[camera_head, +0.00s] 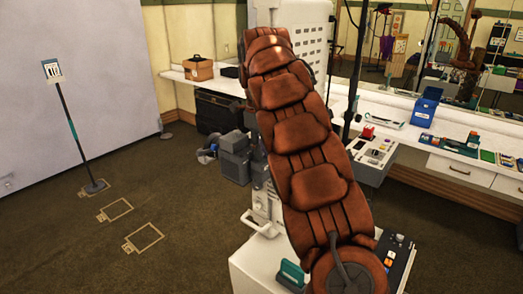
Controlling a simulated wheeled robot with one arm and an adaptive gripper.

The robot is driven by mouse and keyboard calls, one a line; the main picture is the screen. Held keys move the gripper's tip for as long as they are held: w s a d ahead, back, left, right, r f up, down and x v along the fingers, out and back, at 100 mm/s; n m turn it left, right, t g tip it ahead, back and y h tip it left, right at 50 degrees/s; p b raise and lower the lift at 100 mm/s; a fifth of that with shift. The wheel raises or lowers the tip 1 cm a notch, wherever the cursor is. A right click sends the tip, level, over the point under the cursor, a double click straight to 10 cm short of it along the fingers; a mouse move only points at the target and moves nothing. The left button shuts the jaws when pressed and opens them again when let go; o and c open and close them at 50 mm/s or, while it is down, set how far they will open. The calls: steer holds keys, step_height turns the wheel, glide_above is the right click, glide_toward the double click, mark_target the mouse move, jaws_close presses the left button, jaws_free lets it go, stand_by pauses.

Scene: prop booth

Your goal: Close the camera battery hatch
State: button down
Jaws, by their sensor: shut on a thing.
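My segmented brown arm fills the middle of the picture, from the top down to a round joint at the bottom. It hides much of what is behind it. My gripper's fingers do not show, so I cannot see what they touch.
A long white counter (470,172) runs along the mirror with a blue bin (425,106) and small items. A grey panel box (372,155) stands right of my arm. A signpost (68,117) stands left. The floor (190,235) at left is mostly clear.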

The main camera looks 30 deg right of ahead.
mark_target(267, 162)
steer(key=c, duration=1.1)
jaws_free()
steer(key=shift+o, duration=0.2)
steer(key=shift+s+d, duration=0.1)
steer(key=shift+s, duration=0.05)
